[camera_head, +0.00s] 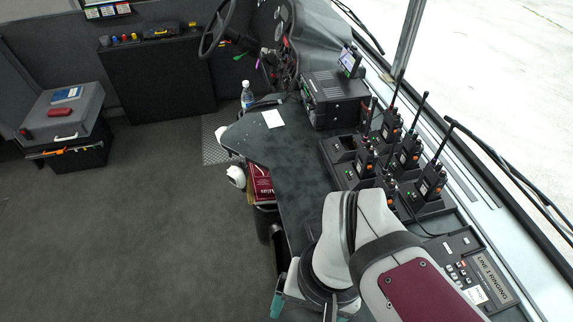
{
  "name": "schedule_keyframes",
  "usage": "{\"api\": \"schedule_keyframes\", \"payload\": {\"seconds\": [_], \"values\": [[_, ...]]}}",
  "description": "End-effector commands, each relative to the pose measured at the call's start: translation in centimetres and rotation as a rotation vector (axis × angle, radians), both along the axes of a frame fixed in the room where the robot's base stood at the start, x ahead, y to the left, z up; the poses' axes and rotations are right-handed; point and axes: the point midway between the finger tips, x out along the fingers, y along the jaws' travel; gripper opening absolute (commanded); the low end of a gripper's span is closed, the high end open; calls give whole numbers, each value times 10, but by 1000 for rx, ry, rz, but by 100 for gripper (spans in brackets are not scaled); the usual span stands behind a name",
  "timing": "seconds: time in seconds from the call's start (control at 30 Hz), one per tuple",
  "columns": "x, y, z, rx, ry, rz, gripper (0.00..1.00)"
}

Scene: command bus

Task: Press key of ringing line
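The phone console (463,262) is a dark panel at the lower right, by the window-side edge of the desk. Its label strip display (490,278) reads "LINE 1 RINGING". Small keys (458,272) sit in a cluster left of the display, some pale and some red; their markings are too small to read. My arm, pale with a dark red panel, covers the desk just left of the console and may hide part of it.
Several handheld radios (433,180) with tall antennas stand in chargers behind the console. A black box unit (335,98) with a small screen is farther back. The dark desk top (285,150) left of the radios is mostly clear. A water bottle (247,95) stands beyond.

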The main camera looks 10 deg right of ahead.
Motion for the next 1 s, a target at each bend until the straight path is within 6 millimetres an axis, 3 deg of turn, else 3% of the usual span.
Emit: {"api": "schedule_keyframes", "payload": {"seconds": [0.93,1.0], "values": [[1,0,0,-1,-2,2,82],[3,-1,1,-2,-4,3,93]]}}
